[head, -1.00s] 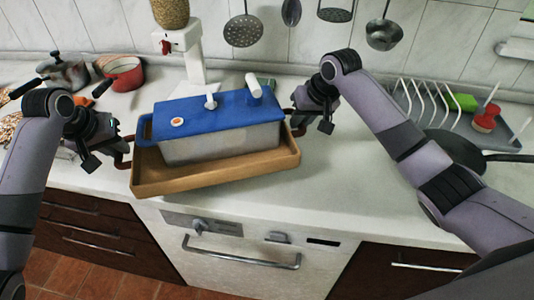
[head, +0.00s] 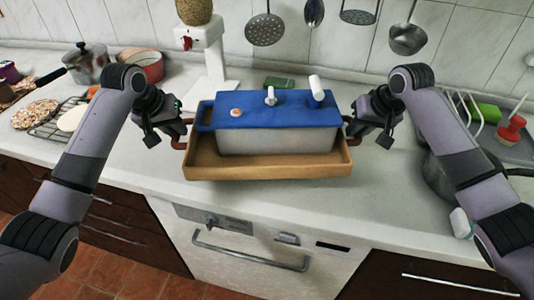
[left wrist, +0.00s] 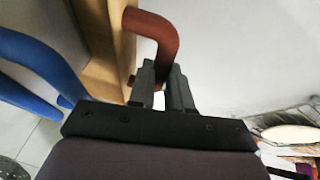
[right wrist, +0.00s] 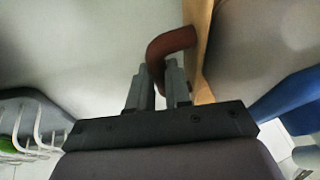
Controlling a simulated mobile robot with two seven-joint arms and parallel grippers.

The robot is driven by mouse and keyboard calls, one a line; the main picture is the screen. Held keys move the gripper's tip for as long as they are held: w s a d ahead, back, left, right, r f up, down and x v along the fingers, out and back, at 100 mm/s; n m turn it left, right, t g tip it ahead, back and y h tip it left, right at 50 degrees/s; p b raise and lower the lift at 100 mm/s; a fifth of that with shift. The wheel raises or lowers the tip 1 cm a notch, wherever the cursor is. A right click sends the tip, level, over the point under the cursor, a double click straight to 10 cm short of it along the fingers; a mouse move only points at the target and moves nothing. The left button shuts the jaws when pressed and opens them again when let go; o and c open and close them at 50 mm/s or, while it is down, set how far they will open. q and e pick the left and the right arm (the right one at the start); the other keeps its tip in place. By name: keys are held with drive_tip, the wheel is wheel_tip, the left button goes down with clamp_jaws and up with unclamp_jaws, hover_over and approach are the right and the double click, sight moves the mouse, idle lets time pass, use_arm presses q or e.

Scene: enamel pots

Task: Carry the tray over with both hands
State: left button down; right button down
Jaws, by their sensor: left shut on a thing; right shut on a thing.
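The wooden tray (head: 268,170) is level over the counter in the head view; I cannot tell whether it touches the counter. It bears a grey pot (head: 275,140) with a blue lid (head: 262,110). My left gripper (head: 178,132) is shut on the tray's left red-brown handle, which shows in the left wrist view (left wrist: 155,32). My right gripper (head: 354,128) is shut on the right red-brown handle, which shows in the right wrist view (right wrist: 172,42). The fingers hide part of each handle.
A white kitchen scale (head: 212,55) stands behind the tray. A lidded pot (head: 86,62) and a red pan (head: 140,65) stand at the back left. A dish rack (head: 470,110) and a dark pan (head: 440,170) are on the right. Ladles hang on the wall.

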use_arm(q)
drive_tip(key=shift+f, duration=0.1)
use_arm(e)
drive_tip(key=shift+f, duration=0.15)
